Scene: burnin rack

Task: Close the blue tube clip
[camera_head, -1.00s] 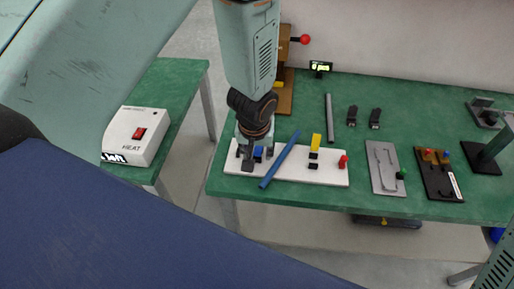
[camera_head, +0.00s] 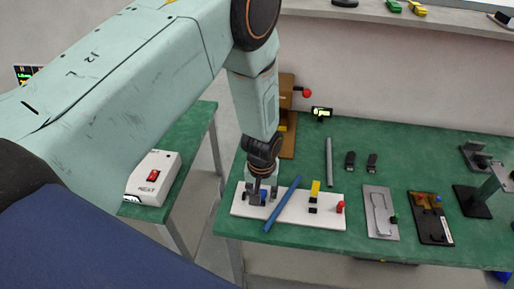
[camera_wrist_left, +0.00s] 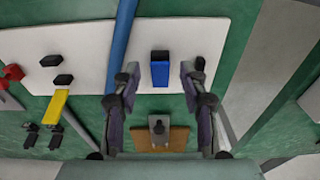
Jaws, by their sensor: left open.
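The blue tube clip (camera_wrist_left: 160,72) is a small blue block with a black part at one end, on the white board (camera_wrist_left: 210,40). My left gripper (camera_wrist_left: 158,84) is open, with one finger on each side of the clip in the left wrist view and no visible contact. In the head view my left gripper (camera_head: 259,194) is over the left part of the board (camera_head: 325,219), where its fingers partly hide the clip. A long blue tube (camera_head: 282,206) lies slanted across the board, beside the clip. I cannot tell how far the clip's lever is tilted. My right gripper is out of view.
A yellow clip (camera_head: 315,187) stands upright and a red knob (camera_head: 340,207) sits farther right on the board. A grey plate (camera_head: 380,212) and a black plate (camera_head: 431,230) lie to the right. A wooden stand (camera_head: 286,118) is behind. A heater box (camera_head: 152,178) is on the left table.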

